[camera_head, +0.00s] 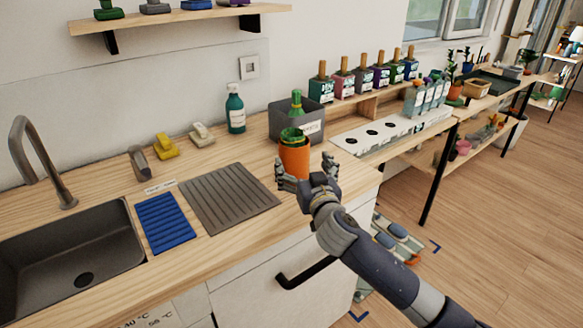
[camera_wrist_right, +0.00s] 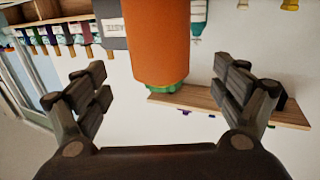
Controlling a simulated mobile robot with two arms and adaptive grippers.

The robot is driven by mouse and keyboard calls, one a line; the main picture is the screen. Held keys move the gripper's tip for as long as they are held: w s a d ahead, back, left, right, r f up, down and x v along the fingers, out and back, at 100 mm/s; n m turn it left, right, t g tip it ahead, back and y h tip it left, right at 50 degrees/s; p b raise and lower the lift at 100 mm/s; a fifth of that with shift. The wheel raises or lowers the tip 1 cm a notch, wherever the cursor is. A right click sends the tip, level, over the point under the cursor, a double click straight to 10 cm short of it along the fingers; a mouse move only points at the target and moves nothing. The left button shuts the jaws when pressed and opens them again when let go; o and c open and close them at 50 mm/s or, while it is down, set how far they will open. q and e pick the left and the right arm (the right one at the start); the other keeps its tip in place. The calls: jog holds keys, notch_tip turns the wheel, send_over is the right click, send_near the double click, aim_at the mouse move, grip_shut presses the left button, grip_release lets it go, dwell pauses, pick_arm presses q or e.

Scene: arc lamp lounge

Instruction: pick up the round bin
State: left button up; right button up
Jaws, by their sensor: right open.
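The round bin appears to be the orange cylinder (camera_head: 295,158) with green contents at its top, upright on the wooden counter in front of a grey box. It also shows in the right wrist view (camera_wrist_right: 160,40), where the picture is upside down. My right gripper (camera_head: 306,172) is open and empty, low at the near side of the bin. In the wrist view my right gripper's fingers (camera_wrist_right: 160,76) are spread wide, with the bin ahead between them; I cannot tell whether they touch it. My left gripper is not in view.
The grey box (camera_head: 283,122) with a label stands close behind the bin. A ribbed grey mat (camera_head: 229,198), a blue mat (camera_head: 165,222) and a sink (camera_head: 68,252) lie to the left. A white panel with holes (camera_head: 385,132) is to the right. The counter's front edge is below my gripper.

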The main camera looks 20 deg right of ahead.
aim_at(298, 152)
jog(key=w, duration=0.2)
jog(key=shift+w+r, duration=0.3)
jog(key=shift+w, duration=0.05)
jog(key=shift+w+f, duration=0.15)
jog(key=shift+w, duration=0.1)
jog(key=w, duration=0.2)
jog(key=w+p, duration=0.1)
jog(key=w, duration=0.1)
jog(key=shift+d+r, duration=0.15)
jog(key=shift+r, duration=0.2)
jog(key=shift+w+f, duration=0.1)
jog(key=shift+w, duration=0.65)
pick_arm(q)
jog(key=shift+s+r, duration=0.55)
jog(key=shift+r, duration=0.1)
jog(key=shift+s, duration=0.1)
pick_arm(e)
jog(key=shift+c, duration=1.4)
jog(key=c, duration=1.4)
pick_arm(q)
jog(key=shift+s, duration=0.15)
pick_arm(e)
jog(key=shift+c, duration=0.5)
